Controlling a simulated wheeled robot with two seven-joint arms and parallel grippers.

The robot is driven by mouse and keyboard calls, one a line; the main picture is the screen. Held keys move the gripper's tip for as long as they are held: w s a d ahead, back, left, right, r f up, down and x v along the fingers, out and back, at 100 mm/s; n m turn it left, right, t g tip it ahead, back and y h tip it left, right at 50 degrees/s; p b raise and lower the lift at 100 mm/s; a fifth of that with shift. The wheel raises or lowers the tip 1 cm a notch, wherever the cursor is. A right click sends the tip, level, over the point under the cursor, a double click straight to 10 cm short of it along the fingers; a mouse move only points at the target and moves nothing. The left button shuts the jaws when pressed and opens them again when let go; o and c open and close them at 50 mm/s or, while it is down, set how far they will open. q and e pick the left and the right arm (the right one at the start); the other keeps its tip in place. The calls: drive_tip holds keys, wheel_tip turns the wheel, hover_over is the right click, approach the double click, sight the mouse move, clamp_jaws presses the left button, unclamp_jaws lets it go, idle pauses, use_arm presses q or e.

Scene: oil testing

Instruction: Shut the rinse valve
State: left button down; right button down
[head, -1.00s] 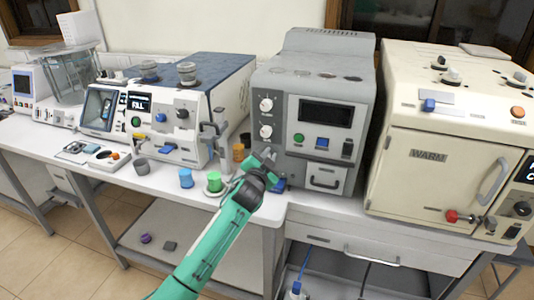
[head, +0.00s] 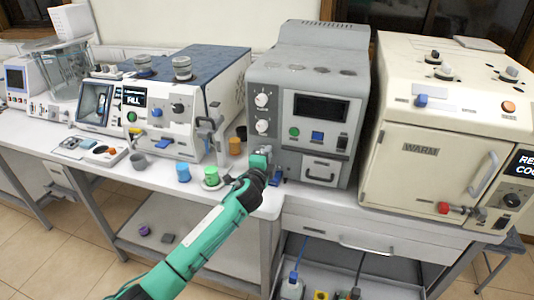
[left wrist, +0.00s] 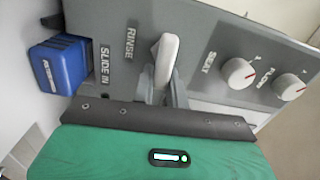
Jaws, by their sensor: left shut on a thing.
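The rinse valve's pale lever (left wrist: 166,60) stands next to the RINSE label on the grey machine's panel in the left wrist view. My left gripper (head: 262,160), on the green arm, is at the lower left of the grey machine's (head: 310,80) front, below its two white knobs (head: 262,113). It is shut on the lever; in the left wrist view the finger tips (left wrist: 165,92) show at the lever's base. In the head view the gripper hides the valve. My right gripper is not in view.
A blue block (left wrist: 58,65) sits beside the SLIDE IN label, close to the gripper. Green (head: 211,176) and blue (head: 183,172) cups stand left of the arm. A cream WARM oven (head: 420,130) is at right.

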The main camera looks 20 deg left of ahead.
use_arm(q)
drive_tip(key=shift+f+m, duration=0.2)
drive_tip(key=shift+m, duration=0.3)
drive_tip(key=c, duration=1.4)
unclamp_jaws()
drive_tip(key=s+b, duration=0.2)
drive_tip(key=s, duration=1.1)
drive_tip(key=shift+s+a, duration=0.2)
drive_tip(key=shift+s, duration=0.2)
